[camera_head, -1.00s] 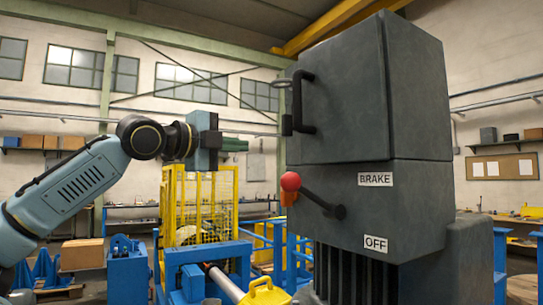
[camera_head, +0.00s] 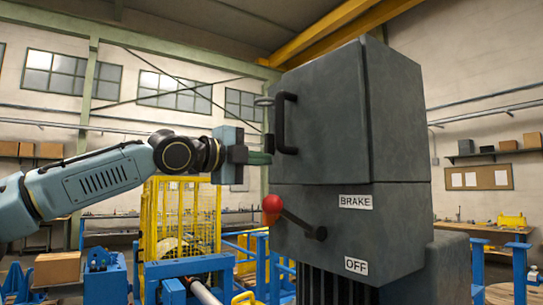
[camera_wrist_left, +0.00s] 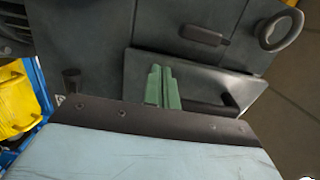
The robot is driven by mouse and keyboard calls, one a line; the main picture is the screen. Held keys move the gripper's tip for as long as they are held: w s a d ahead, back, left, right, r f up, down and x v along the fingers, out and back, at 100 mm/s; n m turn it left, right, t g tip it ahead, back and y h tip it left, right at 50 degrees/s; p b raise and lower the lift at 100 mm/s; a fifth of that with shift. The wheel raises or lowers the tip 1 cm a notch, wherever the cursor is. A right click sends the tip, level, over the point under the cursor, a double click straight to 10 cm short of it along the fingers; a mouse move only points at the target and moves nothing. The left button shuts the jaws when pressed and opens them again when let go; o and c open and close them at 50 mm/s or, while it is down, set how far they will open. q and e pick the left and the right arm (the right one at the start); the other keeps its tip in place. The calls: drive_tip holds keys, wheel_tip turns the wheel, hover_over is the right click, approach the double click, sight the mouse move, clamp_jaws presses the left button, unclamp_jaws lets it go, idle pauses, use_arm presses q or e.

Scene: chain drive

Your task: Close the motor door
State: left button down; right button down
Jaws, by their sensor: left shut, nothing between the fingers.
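The motor door (camera_head: 325,118) is the dark grey upper panel of the motor housing, with a black bar handle (camera_head: 284,122). In the head view it looks nearly flush; I cannot tell whether a gap remains. A ring (camera_head: 264,101) stands out at its left edge and shows in the left wrist view (camera_wrist_left: 280,30). In the left wrist view the fingers (camera_wrist_left: 162,88) point at the grey panel; contact is unclear. My right gripper is out of view.
A red-knobbed brake lever (camera_head: 292,215) sticks out below the door, close under my left gripper. BRAKE (camera_head: 355,202) and OFF (camera_head: 356,266) labels are on the lower housing. A yellow cage (camera_head: 180,215) and blue frames stand behind at the left.

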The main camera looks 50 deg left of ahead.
use_arm(q)
drive_tip(key=shift+w, duration=1.65)
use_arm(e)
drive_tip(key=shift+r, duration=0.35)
use_arm(q)
drive_tip(key=shift+s+a+r+p, duration=0.1)
drive_tip(key=shift+a+p, duration=0.05)
drive_tip(key=shift+p, duration=0.2)
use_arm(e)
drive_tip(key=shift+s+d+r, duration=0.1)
